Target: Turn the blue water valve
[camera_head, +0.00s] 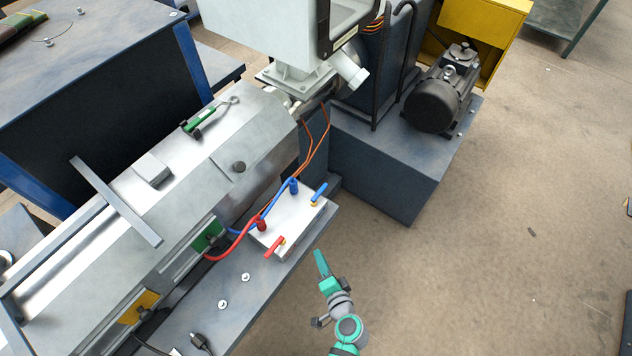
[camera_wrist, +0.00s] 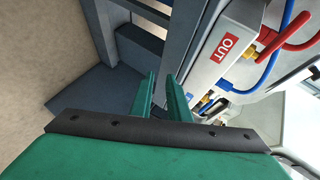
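The blue valve handle (camera_head: 319,193) is a short blue lever on a brass fitting, at the right end of the pale valve block (camera_head: 287,222) in the head view. A red valve handle (camera_head: 274,246) sits at the block's near end. My gripper (camera_head: 320,262) is green and off the block's near right side, apart from both handles. In the wrist view my gripper (camera_wrist: 162,88) shows two fingers with a gap between them and nothing held. The block's side with a red OUT label (camera_wrist: 227,48) is to their right. A small blue part beyond the right finger may be the blue handle.
Red and blue hoses (camera_head: 236,240) run from the block to the machine. A grey shelf (camera_head: 240,290) with bolts lies under the block. A dark cabinet (camera_head: 395,170) and a motor (camera_head: 433,103) stand behind.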

